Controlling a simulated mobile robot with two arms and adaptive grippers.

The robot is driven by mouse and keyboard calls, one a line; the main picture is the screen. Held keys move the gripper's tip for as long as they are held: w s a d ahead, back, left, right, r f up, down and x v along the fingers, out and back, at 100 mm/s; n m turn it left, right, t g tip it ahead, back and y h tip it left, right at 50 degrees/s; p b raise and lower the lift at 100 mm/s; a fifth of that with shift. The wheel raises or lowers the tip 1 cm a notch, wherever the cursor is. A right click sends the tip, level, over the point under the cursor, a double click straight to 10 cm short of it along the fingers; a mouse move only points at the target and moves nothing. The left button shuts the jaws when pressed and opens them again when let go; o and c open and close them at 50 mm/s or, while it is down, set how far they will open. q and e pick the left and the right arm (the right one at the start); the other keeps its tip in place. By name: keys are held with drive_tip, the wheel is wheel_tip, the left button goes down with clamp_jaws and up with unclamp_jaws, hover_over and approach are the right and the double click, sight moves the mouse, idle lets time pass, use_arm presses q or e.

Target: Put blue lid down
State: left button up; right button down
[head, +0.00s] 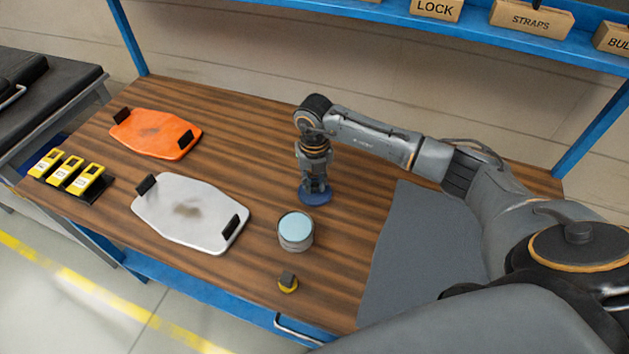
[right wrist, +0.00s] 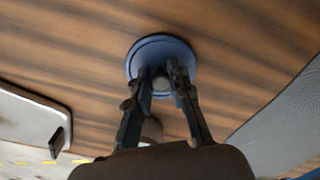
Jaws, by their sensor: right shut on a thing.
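The blue lid (head: 315,196) is a round disc at the middle of the wooden table (head: 262,120), at or just above its surface; I cannot tell whether it touches. My right gripper (head: 316,186) points down and is shut on the lid's knob. In the right wrist view the lid (right wrist: 140,52) sits between and beyond the fingertips of the gripper (right wrist: 162,82). My left gripper is not in view.
White (head: 180,235) and orange (head: 150,122) panels lie left. Yellow devices (head: 70,172) stand far left. A grey mat (head: 400,250) lies right.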

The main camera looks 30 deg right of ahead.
sight(314, 183)
drive_tip(key=c, duration=1.2)
unclamp_jaws()
drive_tip(key=shift+f, duration=0.1)
drive_tip(key=shift+r, duration=0.3)
wheel_tip(314, 183, up, 12)
drive_tip(key=b, duration=0.2)
drive_tip(key=shift+f, duration=0.15)
